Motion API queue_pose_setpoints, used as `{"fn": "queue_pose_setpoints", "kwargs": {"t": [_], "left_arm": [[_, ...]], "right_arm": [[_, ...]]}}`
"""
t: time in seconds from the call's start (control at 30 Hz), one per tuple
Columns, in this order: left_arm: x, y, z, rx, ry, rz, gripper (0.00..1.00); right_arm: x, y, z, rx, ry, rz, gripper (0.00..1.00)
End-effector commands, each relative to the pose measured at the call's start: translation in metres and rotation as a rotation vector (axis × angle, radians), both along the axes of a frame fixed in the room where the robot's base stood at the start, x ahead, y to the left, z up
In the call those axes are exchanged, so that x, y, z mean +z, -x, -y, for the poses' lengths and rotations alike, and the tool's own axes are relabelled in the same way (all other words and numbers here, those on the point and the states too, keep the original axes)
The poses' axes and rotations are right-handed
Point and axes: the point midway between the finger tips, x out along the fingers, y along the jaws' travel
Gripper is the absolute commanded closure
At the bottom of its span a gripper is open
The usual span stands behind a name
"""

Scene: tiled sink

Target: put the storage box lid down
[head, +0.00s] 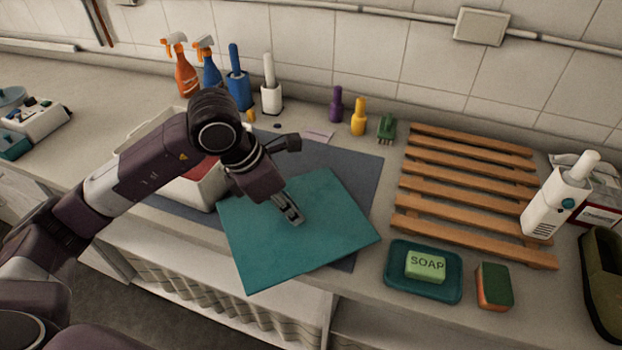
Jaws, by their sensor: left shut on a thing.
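The storage box lid (335,239) is a flat teal panel in the middle of the head view, over the dark grey mat (357,180), with its near corner past the counter's front edge. My left gripper (291,217) is shut on the lid, with its fingers seen over the lid's upper face. I cannot tell whether the lid touches the mat. The white storage box (207,190) stands to the left, open at the top, with something red inside. My left arm hides much of it. My right gripper is not in view.
A wooden slatted rack (468,185) is at the right. A teal soap dish (398,280) with soap and a sponge (495,286) sit near the front edge. Spray bottles (183,75), brushes and small bottles line the back. Part of the mat is bare.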

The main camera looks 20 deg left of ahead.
Motion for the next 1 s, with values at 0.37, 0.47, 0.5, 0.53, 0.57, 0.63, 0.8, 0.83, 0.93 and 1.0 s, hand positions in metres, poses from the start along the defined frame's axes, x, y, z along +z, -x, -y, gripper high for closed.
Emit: {"fn": "queue_pose_setpoints", "kwargs": {"t": [0.37,0.47,0.5,0.53,0.57,0.63,0.8,0.83,0.93,1.0], "left_arm": [[0.004,-0.079,0.004,-0.001,0.003,0.0,1.0],[0.003,-0.096,0.004,0.001,0.001,-0.001,1.0],[0.003,-0.101,0.004,-0.001,0.001,0.0,1.0],[0.002,-0.105,0.004,0.0,0.001,0.0,1.0],[0.002,-0.107,0.004,0.0,0.001,0.0,1.0],[0.001,-0.112,0.004,-0.002,0.001,0.001,1.0],[-0.007,-0.115,0.004,-0.002,-0.001,-0.004,1.0],[-0.011,-0.114,0.004,-0.002,-0.001,-0.005,1.0],[-0.024,-0.114,0.004,-0.001,-0.001,-0.005,1.0],[-0.031,-0.114,0.004,-0.002,0.0,-0.003,1.0]], "right_arm": [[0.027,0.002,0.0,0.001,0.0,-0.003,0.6],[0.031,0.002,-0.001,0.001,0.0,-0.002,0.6],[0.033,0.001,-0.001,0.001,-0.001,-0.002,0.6],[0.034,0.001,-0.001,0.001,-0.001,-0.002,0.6],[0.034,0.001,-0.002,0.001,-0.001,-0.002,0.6],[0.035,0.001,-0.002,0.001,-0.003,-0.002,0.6],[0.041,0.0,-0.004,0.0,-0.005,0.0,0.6],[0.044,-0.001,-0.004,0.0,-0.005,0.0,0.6],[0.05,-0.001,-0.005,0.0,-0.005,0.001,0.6],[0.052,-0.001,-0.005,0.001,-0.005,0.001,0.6]]}}
